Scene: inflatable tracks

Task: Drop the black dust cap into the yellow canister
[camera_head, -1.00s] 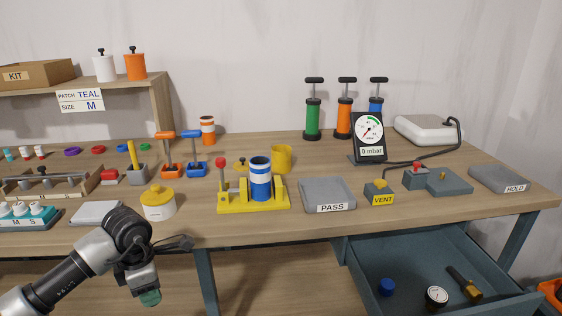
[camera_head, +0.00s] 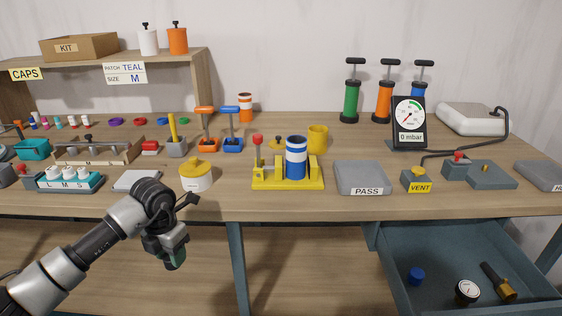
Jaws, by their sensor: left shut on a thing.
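The yellow canister (camera_head: 318,138), an open-topped cylinder, stands on the workbench behind the blue-and-white striped cylinder. My left gripper (camera_head: 174,257) is low in front of the bench's front edge, left of and well below the canister. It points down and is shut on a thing. A green piece shows at its tip. I cannot make out the held thing's shape, or tell whether it is the black dust cap. I do not see a black dust cap elsewhere. My right gripper is not in view.
A yellow fixture (camera_head: 287,184) holds the striped cylinder (camera_head: 296,158) in front of the canister. A white pot with a yellow lid (camera_head: 196,176) stands near the bench edge above my gripper. An open drawer (camera_head: 440,262) is at lower right. A grey PASS tray (camera_head: 362,177) lies right of the fixture.

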